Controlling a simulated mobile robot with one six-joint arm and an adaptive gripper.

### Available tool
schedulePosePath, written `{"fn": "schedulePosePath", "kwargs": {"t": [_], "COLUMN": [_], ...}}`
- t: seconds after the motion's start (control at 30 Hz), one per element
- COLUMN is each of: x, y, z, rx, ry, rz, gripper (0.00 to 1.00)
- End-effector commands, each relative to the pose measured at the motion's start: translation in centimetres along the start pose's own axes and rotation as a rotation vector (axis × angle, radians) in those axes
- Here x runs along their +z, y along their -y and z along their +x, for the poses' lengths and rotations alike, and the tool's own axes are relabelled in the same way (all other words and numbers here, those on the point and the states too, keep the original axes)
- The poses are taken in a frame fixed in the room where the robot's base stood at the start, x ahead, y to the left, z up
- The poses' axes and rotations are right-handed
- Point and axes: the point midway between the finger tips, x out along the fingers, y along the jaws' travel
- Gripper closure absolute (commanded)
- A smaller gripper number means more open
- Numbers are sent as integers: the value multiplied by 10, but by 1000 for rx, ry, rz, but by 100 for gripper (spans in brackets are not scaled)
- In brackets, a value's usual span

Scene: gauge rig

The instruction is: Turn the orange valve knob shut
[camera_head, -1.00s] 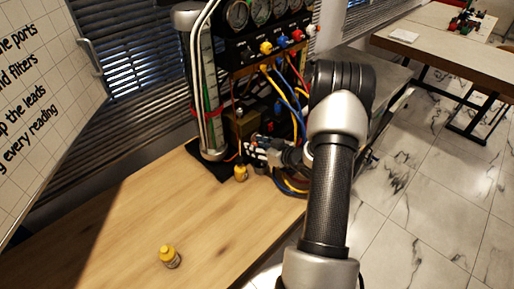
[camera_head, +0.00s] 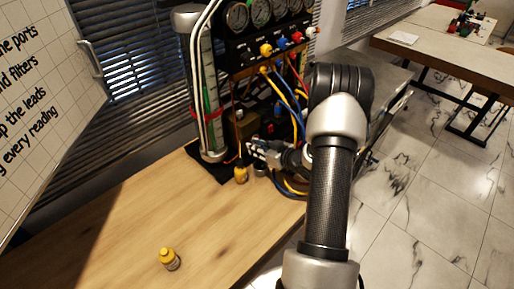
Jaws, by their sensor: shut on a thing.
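The gauge rig (camera_head: 254,57) stands at the far end of the wooden bench, with a row of dials on top and coloured leads hanging in front. My gripper (camera_head: 254,149) is low at the rig's front, left of my forearm. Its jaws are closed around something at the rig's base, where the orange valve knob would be. The knob itself is hidden by the jaws and too small to make out. How far it is turned cannot be seen.
Yellow, blue and red leads (camera_head: 283,90) hang close to my gripper. The bench (camera_head: 215,230) between is clear. A glass column (camera_head: 207,100) stands left.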

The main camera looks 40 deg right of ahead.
Motion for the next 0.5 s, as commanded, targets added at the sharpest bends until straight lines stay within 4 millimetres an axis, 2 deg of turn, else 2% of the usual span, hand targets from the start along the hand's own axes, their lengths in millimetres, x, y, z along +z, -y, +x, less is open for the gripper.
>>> {"fn": "schedulePosePath", "kwargs": {"t": [0.5], "x": [0], "y": [3], "z": [0], "rx": [143], "ry": [0], "rz": [61], "gripper": [100]}}
